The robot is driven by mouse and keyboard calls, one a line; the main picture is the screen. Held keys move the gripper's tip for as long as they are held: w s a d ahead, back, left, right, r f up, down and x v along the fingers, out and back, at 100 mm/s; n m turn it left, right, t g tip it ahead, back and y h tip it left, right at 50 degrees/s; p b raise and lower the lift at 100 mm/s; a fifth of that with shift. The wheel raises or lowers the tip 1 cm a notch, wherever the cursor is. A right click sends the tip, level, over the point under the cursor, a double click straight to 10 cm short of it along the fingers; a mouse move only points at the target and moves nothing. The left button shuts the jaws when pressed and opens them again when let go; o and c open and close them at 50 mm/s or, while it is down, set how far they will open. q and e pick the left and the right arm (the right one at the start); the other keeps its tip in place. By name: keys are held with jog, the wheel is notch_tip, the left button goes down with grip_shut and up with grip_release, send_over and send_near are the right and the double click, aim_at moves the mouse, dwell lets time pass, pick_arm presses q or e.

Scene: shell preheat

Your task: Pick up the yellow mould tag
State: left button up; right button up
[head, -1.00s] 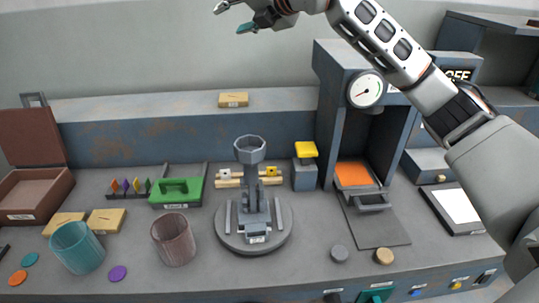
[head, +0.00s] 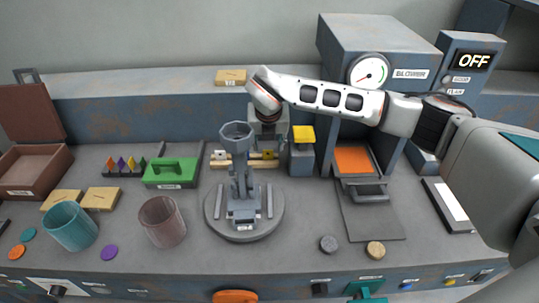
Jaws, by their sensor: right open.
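A small yellow piece (head: 269,155), which looks like the yellow mould tag, sits at the right end of pale wooden rails (head: 240,163) behind the grey press stand. A white piece (head: 221,155) sits at their left end. My right gripper (head: 268,146) points down just above and behind the yellow piece, left of the grey block with a yellow top (head: 303,134). It is open and appears empty; its fingertips are small and partly hidden, so contact cannot be told. A small yellow diamond (head: 131,164) also stands in a rack at the left. My left gripper is out of view.
The grey press stand (head: 243,222) rises in front of my right gripper. A green-handled box (head: 171,176), a teal cup (head: 70,226) and a brown cup (head: 162,222) stand left.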

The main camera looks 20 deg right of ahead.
aim_at(268, 151)
jog(key=x, duration=0.5)
jog(key=shift+w+f, duration=0.2)
jog(key=shift+f, duration=0.05)
jog(key=c, duration=0.9)
